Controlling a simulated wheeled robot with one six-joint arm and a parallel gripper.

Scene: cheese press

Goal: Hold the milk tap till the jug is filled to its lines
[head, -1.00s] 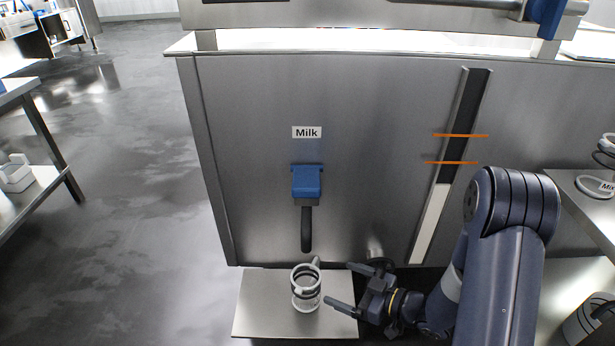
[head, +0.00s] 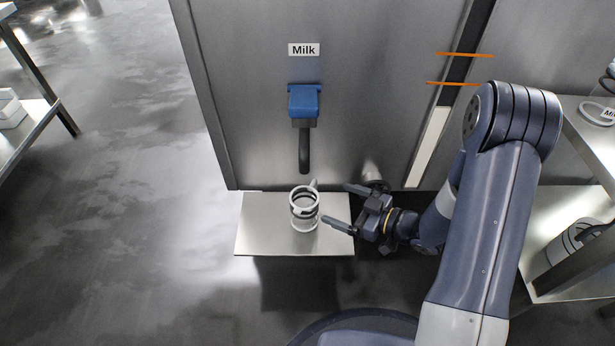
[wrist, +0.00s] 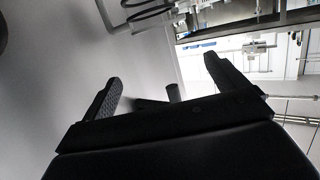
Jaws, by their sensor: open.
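The milk tap has a blue lever (head: 304,101) and a dark spout (head: 304,152) on the steel wall under the "Milk" label (head: 304,49). The jug (head: 304,222), pale with dark bands, stands upright on a small steel shelf (head: 258,240) below the spout. How full it is cannot be told. A level strip (head: 428,147) to the right is white in its lower part, below two orange lines (head: 457,84). My gripper (head: 335,204) is open and empty just right of the jug, apart from it. Its open fingers also show in the wrist view (wrist: 160,82).
A steel rack (head: 570,200) at the right holds a labelled item (head: 598,112) above and a banded container (head: 572,240) below. Another shelf (head: 30,125) stands at the left edge. The floor between is clear.

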